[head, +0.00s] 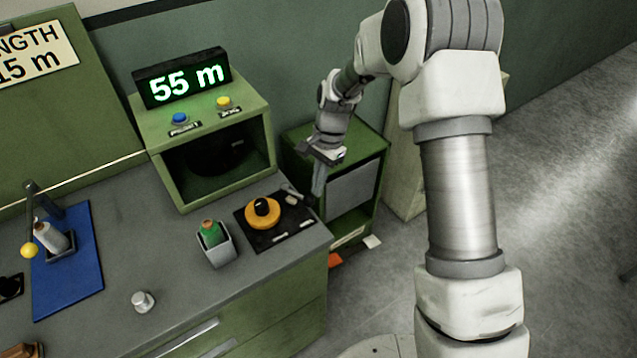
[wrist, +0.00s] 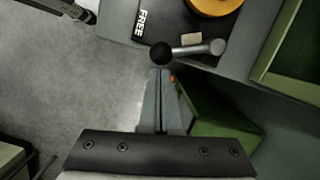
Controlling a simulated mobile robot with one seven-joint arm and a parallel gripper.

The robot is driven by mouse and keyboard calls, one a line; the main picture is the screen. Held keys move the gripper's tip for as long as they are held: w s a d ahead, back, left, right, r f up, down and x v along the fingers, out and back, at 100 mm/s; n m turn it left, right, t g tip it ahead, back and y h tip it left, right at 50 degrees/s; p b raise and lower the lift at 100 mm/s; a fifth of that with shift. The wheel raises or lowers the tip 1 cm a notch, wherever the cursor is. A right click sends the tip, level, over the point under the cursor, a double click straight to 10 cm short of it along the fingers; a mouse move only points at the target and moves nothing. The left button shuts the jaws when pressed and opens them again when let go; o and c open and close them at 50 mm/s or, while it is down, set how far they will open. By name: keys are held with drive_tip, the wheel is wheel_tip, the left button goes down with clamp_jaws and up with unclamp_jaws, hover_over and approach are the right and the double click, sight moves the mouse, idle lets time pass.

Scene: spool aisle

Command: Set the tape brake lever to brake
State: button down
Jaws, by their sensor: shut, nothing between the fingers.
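The tape brake lever is a grey metal rod (wrist: 195,48) with a black ball knob (wrist: 162,54) at its left end in the wrist view. Its thick round end is on the right. The white word FREE (wrist: 140,21) on the black plate lies above and left of the knob. In the head view the lever (head: 291,191) is at the right edge of the black plate (head: 262,240), partly behind my gripper. My gripper (wrist: 160,74) is shut and empty, its tips just below the knob; I cannot tell whether they touch it. The gripper also shows in the head view (head: 317,196).
A yellow disc (head: 263,214) sits on the plate. A grey cup with a green spool (head: 212,238) stands left of it. A green box with a 55 m display (head: 185,80) stands behind. A green cabinet (head: 350,190) stands beyond the bench's right edge, with open floor further right.

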drive_tip(key=shift+s+m, duration=0.45)
drive_tip(key=shift+m, duration=0.15)
drive_tip(key=shift+s+a+m, duration=0.3)
drive_tip(key=shift+s+m, duration=0.3)
drive_tip(key=shift+m, duration=0.2)
drive_tip(key=s+m, duration=0.1)
drive_tip(key=a+m+t, duration=0.1)
drive_tip(key=shift+s+r+m+y+p, duration=0.1)
drive_tip(key=shift+s+m+y+p, duration=0.2)
drive_tip(key=shift+s, duration=0.05)
drive_tip(key=s+a+m, duration=0.1)
drive_tip(key=m+p, duration=0.1)
drive_tip(key=m, duration=0.1)
drive_tip(key=shift+s+a+t, duration=0.3)
drive_tip(key=shift+s+a, duration=0.05)
drive_tip(key=shift+s+a+p, duration=0.2)
drive_tip(key=shift+a+p, duration=0.1)
drive_tip(key=shift+a, duration=0.1)
